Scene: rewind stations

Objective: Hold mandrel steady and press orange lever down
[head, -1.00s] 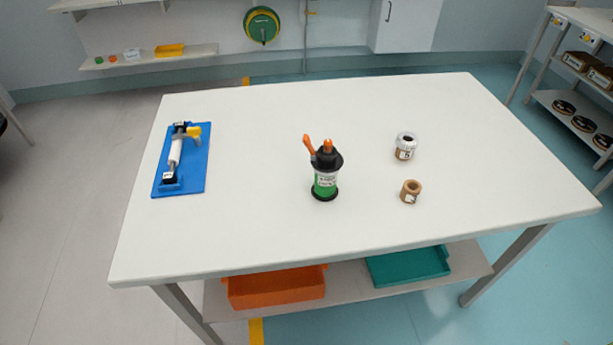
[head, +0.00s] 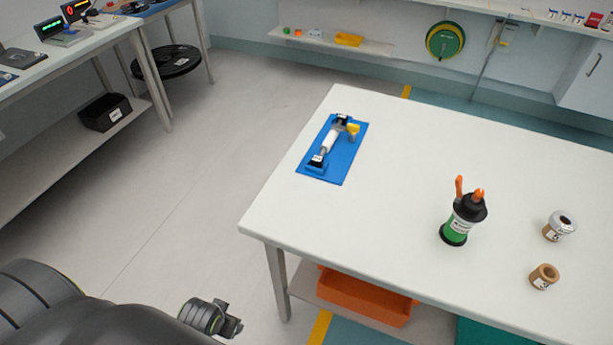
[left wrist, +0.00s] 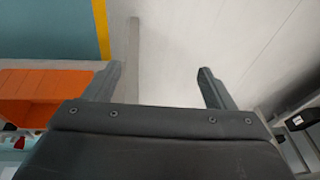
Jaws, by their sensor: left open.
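The mandrel (head: 456,232) stands upright on the white table, right of centre in the head view. It has a black top, a white label band, a green lower part and a black foot. Its orange lever (head: 459,187) sticks up at the left of the top, beside a short orange tip (head: 479,194). My left gripper (left wrist: 160,78) is open and empty in the left wrist view, with floor and a table leg behind its fingers. In the head view my left arm is low at the left, off the table and well away from the mandrel. My right gripper is out of view.
A blue board (head: 345,163) with a white roller and yellow part lies at the table's far left. A silver-capped jar (head: 559,226) and a tan spool (head: 544,277) stand right of the mandrel. An orange bin (head: 365,297) sits below. The tabletop's front left is clear.

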